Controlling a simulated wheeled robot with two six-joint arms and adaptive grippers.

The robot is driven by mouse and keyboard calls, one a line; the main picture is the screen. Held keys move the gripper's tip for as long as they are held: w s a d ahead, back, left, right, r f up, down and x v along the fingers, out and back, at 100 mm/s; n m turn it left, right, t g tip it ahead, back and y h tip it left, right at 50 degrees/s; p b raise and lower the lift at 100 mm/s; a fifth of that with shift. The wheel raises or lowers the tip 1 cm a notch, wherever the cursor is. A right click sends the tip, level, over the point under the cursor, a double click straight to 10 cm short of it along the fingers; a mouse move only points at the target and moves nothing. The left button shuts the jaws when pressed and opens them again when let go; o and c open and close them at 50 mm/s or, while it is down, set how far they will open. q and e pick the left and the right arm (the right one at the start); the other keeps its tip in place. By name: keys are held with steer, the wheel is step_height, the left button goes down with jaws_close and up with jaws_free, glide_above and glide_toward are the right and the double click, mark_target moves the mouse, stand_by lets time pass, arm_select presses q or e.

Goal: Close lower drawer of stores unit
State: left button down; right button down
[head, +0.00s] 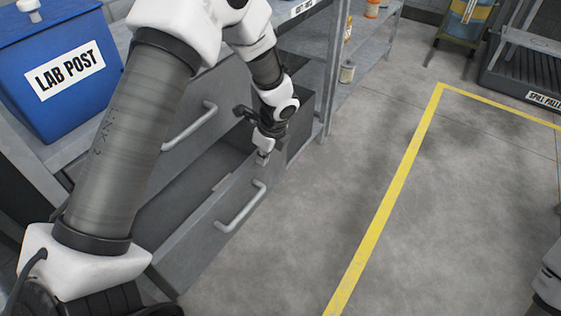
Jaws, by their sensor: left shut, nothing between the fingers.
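The lower drawer (200,249) of the grey stores unit is pulled out, with its inside showing behind the front panel. Its bar handle (241,207) is on the outer face. The upper drawer, with its own handle (190,127), sits above and behind it, partly hidden by my left arm. My left gripper (263,158) is shut and empty. It points down at the top edge of the lower drawer's front, near the far end, above and beyond the handle. I cannot tell whether it touches the panel.
A blue box labelled LAB POST (60,75) stands on top of the unit. Grey shelving (375,45) with small containers stands beyond. A yellow floor line (392,185) crosses the clear concrete floor at right. A spill pallet (525,85) is at upper right.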

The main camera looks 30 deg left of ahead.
arm_select(q)
steer(key=a, duration=0.4)
steer(key=shift+w+a+p, duration=0.25)
steer(key=shift+a+p, duration=0.05)
steer(key=shift+a, duration=0.1)
arm_select(e)
steer(key=shift+r, duration=0.4)
